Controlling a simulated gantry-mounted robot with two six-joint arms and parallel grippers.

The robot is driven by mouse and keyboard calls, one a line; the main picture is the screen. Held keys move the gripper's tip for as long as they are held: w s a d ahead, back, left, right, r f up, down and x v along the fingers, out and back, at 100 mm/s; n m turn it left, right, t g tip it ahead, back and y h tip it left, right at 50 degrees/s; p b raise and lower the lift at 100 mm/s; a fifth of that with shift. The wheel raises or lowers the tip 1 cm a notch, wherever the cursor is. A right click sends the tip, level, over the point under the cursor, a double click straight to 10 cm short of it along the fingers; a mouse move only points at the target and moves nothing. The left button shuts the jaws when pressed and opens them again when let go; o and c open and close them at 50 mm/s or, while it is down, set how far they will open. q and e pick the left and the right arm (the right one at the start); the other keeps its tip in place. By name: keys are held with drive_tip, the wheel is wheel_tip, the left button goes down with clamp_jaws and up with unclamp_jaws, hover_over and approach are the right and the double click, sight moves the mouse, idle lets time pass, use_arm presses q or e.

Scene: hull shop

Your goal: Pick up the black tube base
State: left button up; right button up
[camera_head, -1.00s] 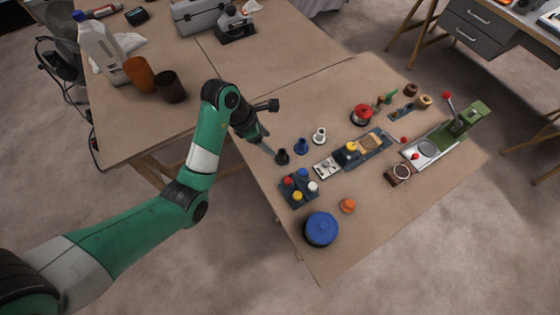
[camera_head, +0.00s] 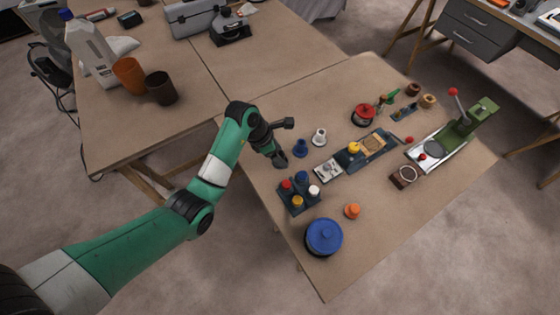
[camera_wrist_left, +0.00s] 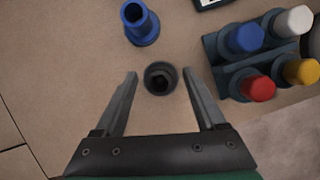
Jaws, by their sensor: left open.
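The black tube base (camera_wrist_left: 160,78) is a short dark ring standing upright on the brown bench, seen from above in the left wrist view. My left gripper (camera_head: 280,160) is open over it, and in the wrist view one finger lies on each side with bare bench showing between finger and base. In the head view the gripper mostly hides the base. I cannot tell the exact height of the fingertips above the bench. My right gripper is not in view.
A blue tube base (camera_wrist_left: 142,26) stands close beyond the black one, also in the head view (camera_head: 300,148). A dark rack (camera_head: 284,207) with red, blue, yellow and white caps is nearby. A white base (camera_head: 319,137) and a blue round container (camera_head: 323,238) stand on the bench.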

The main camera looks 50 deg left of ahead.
use_arm(q)
drive_tip(key=shift+f, duration=0.1)
drive_tip(key=shift+c, duration=0.3)
clamp_jaws()
drive_tip(key=r+p, duration=0.1)
drive_tip(key=r, duration=0.1)
drive_tip(key=r+p, duration=0.2)
drive_tip(key=shift+s+d+r, duration=0.15)
drive_tip(key=shift+s+r, duration=0.05)
drive_tip(key=shift+r, duration=0.1)
drive_tip(key=s+d+r+p, duration=0.5)
drive_tip(key=s+r+p, duration=0.3)
drive_tip(key=s, duration=0.4)
drive_tip(key=shift+d+r+p, duration=0.2)
drive_tip(key=shift+d+p, duration=0.15)
drive_tip(key=shift+p, duration=0.4)
